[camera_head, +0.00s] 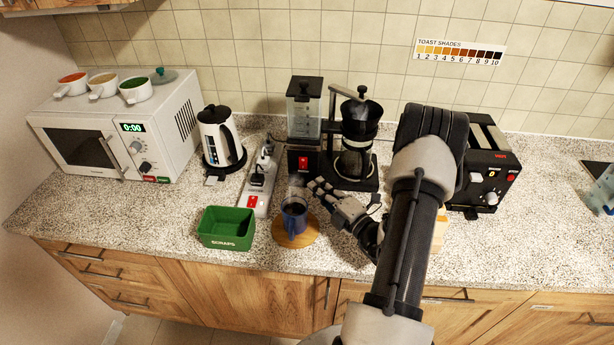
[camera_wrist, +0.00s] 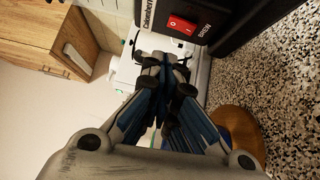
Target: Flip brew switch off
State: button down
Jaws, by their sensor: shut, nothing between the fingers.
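The black coffee maker (camera_head: 345,182) stands against the tiled wall. Its red brew switch (camera_head: 303,163) is on the front of the left part, below the clear tank. In the wrist view the red switch (camera_wrist: 182,25) sits beside the label BREW and bears white marks; I cannot tell which side is pressed in. My gripper (camera_head: 317,186) is in front of the coffee maker, slightly right of and below the switch in the head view. In the wrist view the fingertips (camera_wrist: 167,66) are together, empty, and appear apart from the switch.
A blue mug (camera_head: 294,218) of dark liquid stands on a round wooden coaster (camera_head: 311,237) just below my gripper. A power strip (camera_head: 262,180) with its own red switch and a green scraps bin (camera_head: 226,230) are to the left. A black toaster (camera_head: 490,170) is right of my arm.

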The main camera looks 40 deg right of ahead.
jog(key=s, duration=0.3)
jog(key=shift+s+a+r, duration=0.25)
jog(key=shift+s+a, duration=0.15)
